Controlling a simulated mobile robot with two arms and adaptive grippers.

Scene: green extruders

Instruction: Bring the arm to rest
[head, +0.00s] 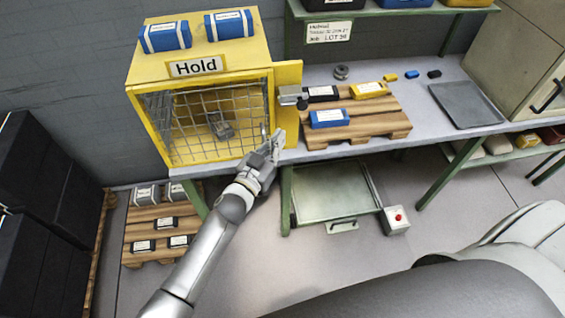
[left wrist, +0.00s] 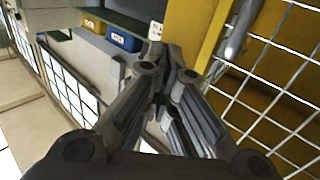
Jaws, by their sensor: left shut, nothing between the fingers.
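My left gripper (head: 275,142) is shut and empty. In the head view it is in front of the yellow cage labelled Hold (head: 258,88), at the right side of its mesh door (head: 205,120), close to the door handle (head: 264,134). I cannot tell whether it touches the handle. In the left wrist view the closed fingers (left wrist: 172,75) point towards the yellow frame, with the metal handle (left wrist: 236,32) and white mesh at the right. A grey item (head: 220,126) is inside the cage behind the mesh. My right gripper is not in view.
A wooden pallet (head: 372,128) with black, yellow and blue boxes stands on the table right of the cage. A grey tray (head: 466,104) is further right. Blue boxes (head: 166,37) lie on top of the cage. A floor pallet (head: 150,225) holds more boxes.

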